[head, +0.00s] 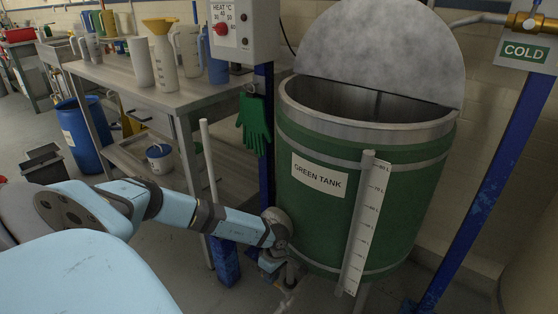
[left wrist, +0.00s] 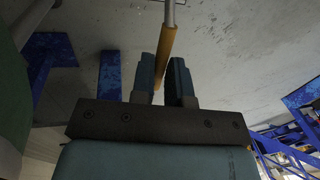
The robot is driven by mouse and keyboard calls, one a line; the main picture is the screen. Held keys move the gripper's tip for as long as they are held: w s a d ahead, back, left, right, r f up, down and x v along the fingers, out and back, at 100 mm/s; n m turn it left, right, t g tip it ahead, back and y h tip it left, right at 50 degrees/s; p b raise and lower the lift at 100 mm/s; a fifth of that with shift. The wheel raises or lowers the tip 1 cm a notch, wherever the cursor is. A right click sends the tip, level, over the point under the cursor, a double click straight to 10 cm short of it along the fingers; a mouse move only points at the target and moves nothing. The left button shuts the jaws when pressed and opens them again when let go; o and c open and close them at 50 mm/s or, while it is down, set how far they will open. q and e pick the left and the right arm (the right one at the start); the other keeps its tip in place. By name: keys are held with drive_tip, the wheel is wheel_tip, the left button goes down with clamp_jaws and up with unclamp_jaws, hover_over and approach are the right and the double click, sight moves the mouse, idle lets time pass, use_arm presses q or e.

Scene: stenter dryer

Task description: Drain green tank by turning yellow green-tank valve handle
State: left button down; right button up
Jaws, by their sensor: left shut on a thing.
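The green tank (head: 300,222), labelled GREEN TANK, stands right of centre in the head view, with its grey lid raised. My left arm reaches in from the left to the tank's lower left side. My left gripper (head: 270,264) is low beside the tank, its fingers mostly hidden there. In the left wrist view, the yellow valve handle (left wrist: 166,48) lies between the two dark fingers of my left gripper (left wrist: 166,80), which is shut on it. The handle's grey metal end (left wrist: 169,14) sticks out beyond it. The valve body is hidden. My right gripper is not in view.
A white level scale (head: 361,225) runs down the tank's front. A blue post (head: 265,150) with a heat control box (head: 243,30) stands left of the tank. A metal bench (head: 175,95) with jugs is farther left. Another blue post (head: 490,180) stands right.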

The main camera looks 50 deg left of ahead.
use_arm(q)
drive_tip(key=shift+w, duration=0.1)
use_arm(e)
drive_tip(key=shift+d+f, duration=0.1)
use_arm(q)
drive_tip(key=c, duration=1.1)
unclamp_jaws()
drive_tip(key=shift+r, duration=0.15)
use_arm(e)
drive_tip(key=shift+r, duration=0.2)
use_arm(q)
wheel_tip(320, 180, up, 4)
drive_tip(key=shift+p, duration=0.9)
wheel_tip(320, 180, up, 2)
drive_tip(key=shift+r+p, duration=0.15)
drive_tip(key=shift+p, duration=0.2)
drive_tip(key=shift+r+p, duration=1.65)
drive_tip(key=shift+r, duration=5.1)
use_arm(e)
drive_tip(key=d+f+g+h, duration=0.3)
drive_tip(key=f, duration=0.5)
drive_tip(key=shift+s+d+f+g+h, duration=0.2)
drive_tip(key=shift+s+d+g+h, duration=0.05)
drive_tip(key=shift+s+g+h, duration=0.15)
